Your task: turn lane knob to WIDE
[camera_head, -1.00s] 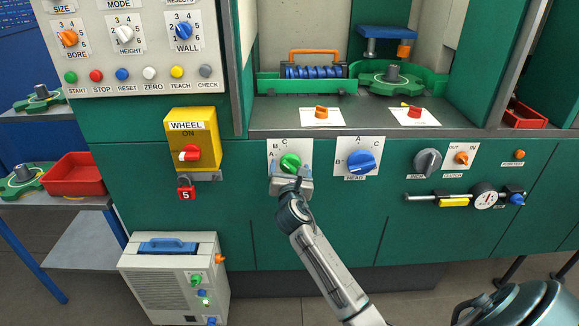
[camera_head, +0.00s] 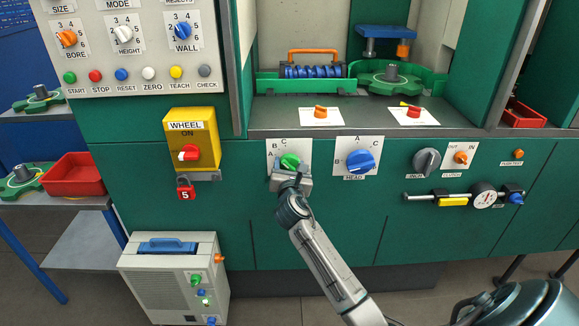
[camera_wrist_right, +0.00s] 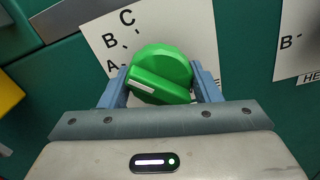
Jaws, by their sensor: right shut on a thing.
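My right gripper (camera_head: 291,172) is shut on a green knob (camera_head: 290,160) on the green cabinet front. In the right wrist view, blue-grey fingers (camera_wrist_right: 160,92) stand on both sides of the green knob (camera_wrist_right: 163,68). Its raised bar has a white mark at its left end, toward the A side. The white plate (camera_wrist_right: 110,35) around it reads A, B and C; the gripper hides its lower part. Two small orange-red knobs (camera_head: 321,111) (camera_head: 413,111) sit on white plates on the grey ledge; their lettering is too small to read. I see no readable LANE or WIDE. My left gripper is out of view.
A blue HEAD knob (camera_head: 360,161) is close to the right of the green one. A yellow WHEEL switch box (camera_head: 203,129) juts out to the left. A grey shelf ledge (camera_head: 365,122) is above. A beige box (camera_head: 175,280) stands on the floor.

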